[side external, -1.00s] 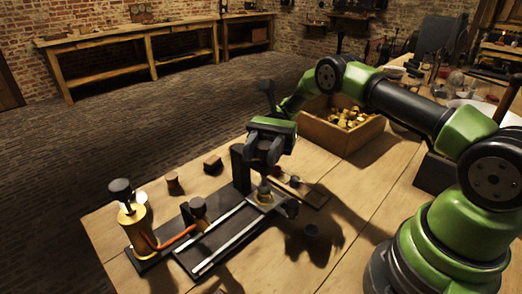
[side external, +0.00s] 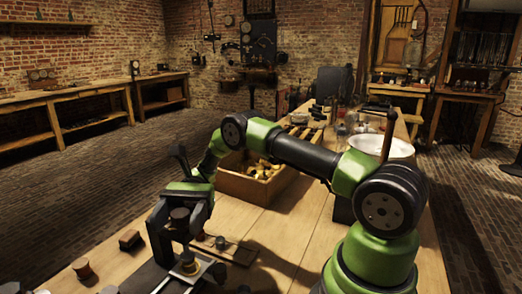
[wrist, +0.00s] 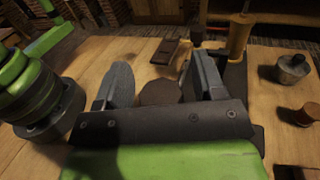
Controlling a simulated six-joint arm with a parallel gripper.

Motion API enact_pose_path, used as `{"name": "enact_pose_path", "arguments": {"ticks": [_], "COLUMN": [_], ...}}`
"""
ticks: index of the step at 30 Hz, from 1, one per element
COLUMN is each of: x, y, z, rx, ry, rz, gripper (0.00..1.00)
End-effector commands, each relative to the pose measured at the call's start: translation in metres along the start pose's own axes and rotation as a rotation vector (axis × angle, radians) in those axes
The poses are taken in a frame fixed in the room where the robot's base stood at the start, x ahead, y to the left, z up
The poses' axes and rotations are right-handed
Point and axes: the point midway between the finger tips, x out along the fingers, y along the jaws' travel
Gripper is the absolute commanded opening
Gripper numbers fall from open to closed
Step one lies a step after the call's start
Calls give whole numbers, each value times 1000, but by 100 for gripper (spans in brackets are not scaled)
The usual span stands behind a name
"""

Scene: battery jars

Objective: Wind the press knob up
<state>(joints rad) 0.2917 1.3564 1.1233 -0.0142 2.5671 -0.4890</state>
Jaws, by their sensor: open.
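The press stands on the bench as a dark upright post (side external: 158,232) with a dark brown round knob (side external: 180,215) beside it. A small brass piece (side external: 188,264) sits below the knob on a pale-railed base. My gripper (side external: 182,206) is over the press and points down, with its fingers around the knob's place. In the wrist view the two fingers (wrist: 160,84) are apart, one on each side of the dark knob (wrist: 160,94). I cannot tell whether either finger touches it. The knob's lower part is hidden by the gripper body.
A wooden crate of brass parts (side external: 222,184) stands behind the gripper. A dark block (side external: 130,240) and a brown spool (side external: 82,268) stand left of the press. A flat dark tray (side external: 238,254) lies to its right. Bare bench shows right of the crate.

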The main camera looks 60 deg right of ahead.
Motion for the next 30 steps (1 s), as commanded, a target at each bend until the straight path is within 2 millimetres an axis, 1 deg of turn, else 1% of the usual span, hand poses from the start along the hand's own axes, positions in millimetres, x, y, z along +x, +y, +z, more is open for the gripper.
{"name": "enact_pose_path", "arguments": {"ticks": [14, 30], "x": [-1, -86], "y": [-6, 24], "z": [0, -1], "rx": [8, 1], "ry": [4, 5], "rz": [-357, -350], "gripper": [63, 63]}}
